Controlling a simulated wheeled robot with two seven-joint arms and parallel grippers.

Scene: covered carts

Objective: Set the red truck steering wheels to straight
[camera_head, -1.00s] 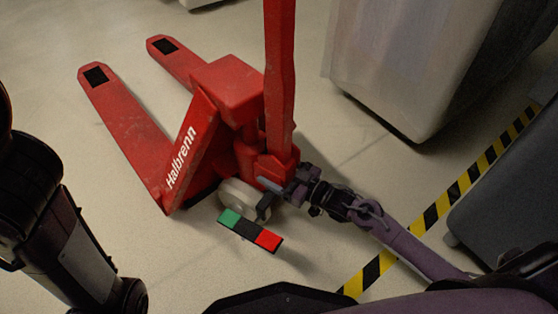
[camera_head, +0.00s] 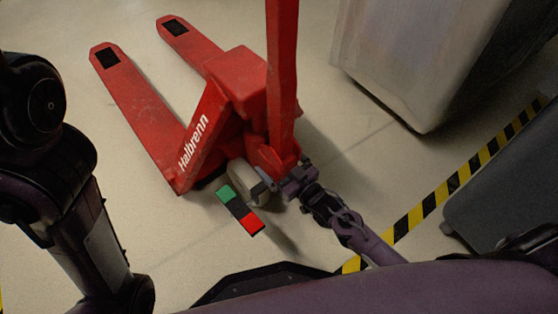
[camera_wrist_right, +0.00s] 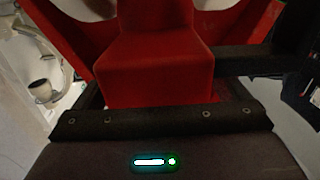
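The red truck (camera_head: 236,82) stands on the floor with its forks pointing to the upper left. Its upright red handle (camera_head: 281,70) rises from the front. A pale steering wheel (camera_head: 247,188) shows low at the front, partly covered, turned at an angle to the forks. A green, black and red bar (camera_head: 241,211) sits just in front of it. My right gripper (camera_head: 284,180) is at the handle's base, with fingers on both sides of a red part. In the right wrist view that red block (camera_wrist_right: 155,65) fills the space between the dark fingers. My left gripper is out of view.
A pale covered cart (camera_head: 400,60) stands at the upper right. A dark grey cart (camera_head: 505,180) stands at the right edge, behind yellow-black floor tape (camera_head: 435,210). The floor left of the truck is clear.

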